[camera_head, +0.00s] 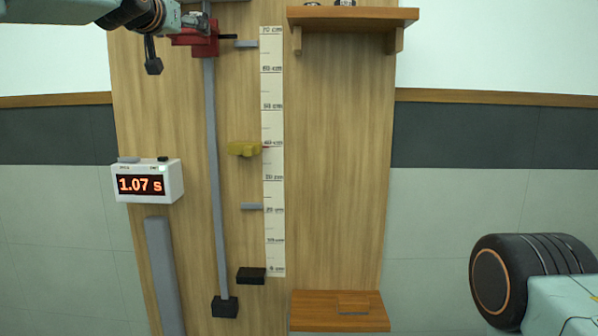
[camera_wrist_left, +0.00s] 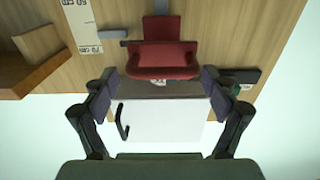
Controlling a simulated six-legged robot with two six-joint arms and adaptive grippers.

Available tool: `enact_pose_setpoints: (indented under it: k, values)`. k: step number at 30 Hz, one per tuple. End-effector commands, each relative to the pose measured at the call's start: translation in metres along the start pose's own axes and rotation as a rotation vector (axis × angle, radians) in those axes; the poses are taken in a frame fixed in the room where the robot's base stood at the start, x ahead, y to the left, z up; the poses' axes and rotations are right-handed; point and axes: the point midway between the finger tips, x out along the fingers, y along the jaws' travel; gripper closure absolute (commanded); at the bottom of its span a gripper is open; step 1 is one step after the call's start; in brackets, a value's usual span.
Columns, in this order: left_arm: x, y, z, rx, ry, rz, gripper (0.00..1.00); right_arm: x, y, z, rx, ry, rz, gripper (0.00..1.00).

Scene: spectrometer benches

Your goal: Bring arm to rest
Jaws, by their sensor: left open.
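My left arm enters the head view at the top left. My left gripper (camera_head: 190,20) is beside the red block (camera_head: 196,42) at the top of a grey vertical rail (camera_head: 213,180). The head view partly cuts it off. In the left wrist view the fingers of my left gripper (camera_wrist_left: 168,88) are spread apart. The red block (camera_wrist_left: 161,56) shows just beyond them, outside the grip. A pale panel with a black hooked bar (camera_wrist_left: 122,122) shows between the fingers; I cannot tell what it belongs to. My right gripper is not in view.
The wooden board carries a centimetre scale (camera_head: 272,150), a yellow slider (camera_head: 244,149), a timer (camera_head: 148,183) reading 1.07 s and a black block (camera_head: 251,275). A shelf (camera_head: 350,17) juts out above; a lower ledge (camera_head: 320,308) sits below. The board between them is clear.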

Motion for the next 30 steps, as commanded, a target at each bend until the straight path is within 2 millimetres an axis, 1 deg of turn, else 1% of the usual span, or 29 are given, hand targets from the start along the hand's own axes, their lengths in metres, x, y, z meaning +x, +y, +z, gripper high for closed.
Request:
enact_pose_setpoints:
  k: [6,14,23,26,30]
  values:
    - [0.011,0.0,0.001,-0.001,-0.001,-0.001,0.14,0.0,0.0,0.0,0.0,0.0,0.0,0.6]
    - [0.014,-0.001,0.001,-0.002,-0.001,-0.002,0.14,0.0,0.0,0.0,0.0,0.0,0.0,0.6]
    - [0.013,-0.001,0.001,-0.001,-0.001,-0.002,0.14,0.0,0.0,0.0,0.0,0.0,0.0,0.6]
    - [0.01,0.0,0.001,0.0,-0.002,-0.001,0.14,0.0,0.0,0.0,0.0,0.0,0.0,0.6]
    - [0.002,0.0,0.0,-0.002,-0.001,0.0,0.14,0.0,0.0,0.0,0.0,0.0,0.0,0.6]
